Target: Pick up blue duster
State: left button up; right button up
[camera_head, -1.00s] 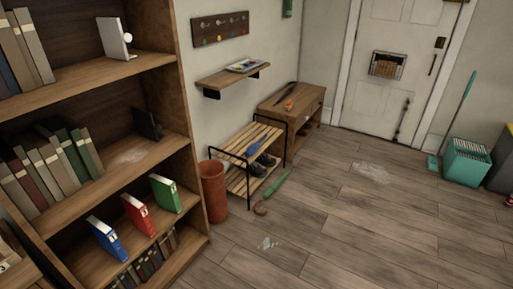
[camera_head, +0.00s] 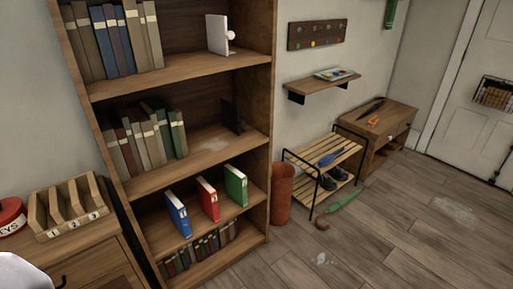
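The blue duster (camera_head: 333,158) lies on the top slats of the wooden shoe rack (camera_head: 318,150) in the head view, right of the bookcase. It is small at this distance. Dark shoes (camera_head: 335,174) sit on the rack's lower shelf, below the duster. Neither of my grippers shows in the head view.
A bookcase (camera_head: 262,110) with books and binders fills the left middle. A terracotta bin (camera_head: 283,195) stands between it and the rack. A green umbrella (camera_head: 342,203) lies on the floor before the rack. A wooden bench (camera_head: 392,122) stands beyond. The floor at right is mostly clear.

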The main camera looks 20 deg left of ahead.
aim_at(325, 161)
jog(key=i+z, duration=0.3)
jog(key=i, duration=2.2)
